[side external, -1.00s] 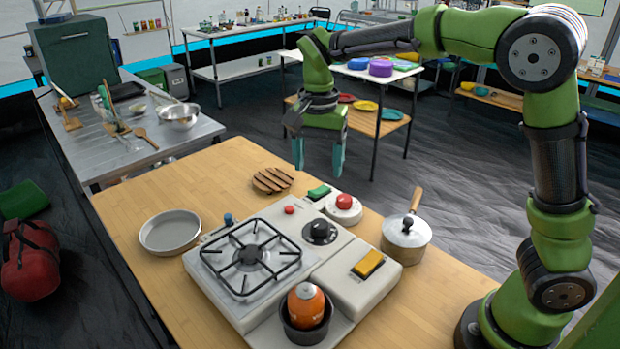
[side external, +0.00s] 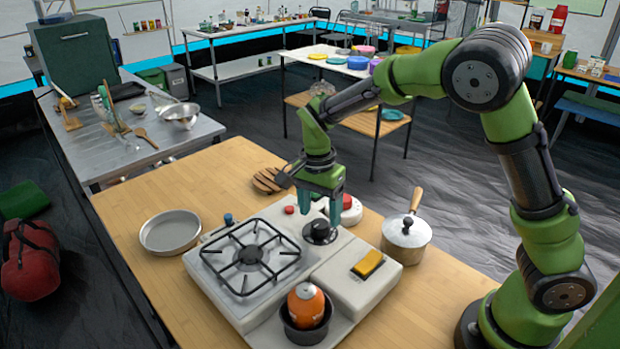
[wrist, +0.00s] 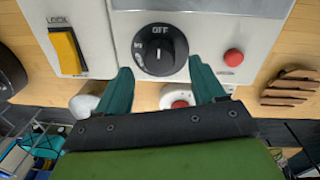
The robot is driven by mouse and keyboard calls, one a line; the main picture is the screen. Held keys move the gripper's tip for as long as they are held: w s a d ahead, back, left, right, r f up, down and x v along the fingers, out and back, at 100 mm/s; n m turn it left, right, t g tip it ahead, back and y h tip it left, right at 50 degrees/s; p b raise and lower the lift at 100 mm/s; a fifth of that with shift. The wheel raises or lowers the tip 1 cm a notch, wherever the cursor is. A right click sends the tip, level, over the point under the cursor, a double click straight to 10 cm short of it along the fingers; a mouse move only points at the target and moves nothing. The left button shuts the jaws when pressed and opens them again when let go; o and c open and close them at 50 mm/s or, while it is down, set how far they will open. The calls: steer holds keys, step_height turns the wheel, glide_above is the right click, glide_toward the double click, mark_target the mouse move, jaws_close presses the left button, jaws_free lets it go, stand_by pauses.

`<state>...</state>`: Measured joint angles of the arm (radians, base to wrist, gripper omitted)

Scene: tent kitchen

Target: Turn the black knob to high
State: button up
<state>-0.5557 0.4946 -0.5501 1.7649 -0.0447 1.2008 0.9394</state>
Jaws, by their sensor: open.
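The black knob (side external: 319,229) sits on the front panel of the white camp stove (side external: 222,276). In the wrist view the knob (wrist: 159,50) has its white pointer line upright, below the word OFF. My gripper (side external: 319,207) is directly above the knob, pointing down, with its teal fingers apart. In the wrist view the gripper's fingertips (wrist: 159,72) are on either side of the knob's lower part in the picture. I cannot tell whether they touch it. Nothing is held between them.
A red button (wrist: 233,57) and a yellow lock switch (wrist: 67,50) flank the knob. A lidded pot (side external: 406,233) stands to the right, and a slatted wooden trivet (side external: 267,181) lies behind. An orange gas canister (side external: 306,300) sits at the stove's front.

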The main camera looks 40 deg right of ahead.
mark_target(320, 222)
steer(key=shift+s+f, duration=0.1)
steer(key=shift+f, duration=1.4)
steer(key=shift+c, duration=0.2)
steer(key=c, duration=1)
steer(key=shift+n, duration=0.3)
steer(key=n, duration=0.9)
steer(key=shift+a+n, duration=0.1)
steer(key=shift+n, duration=0.2)
steer(key=shift+n+t, duration=0.3)
steer(key=shift+n, duration=1.5)
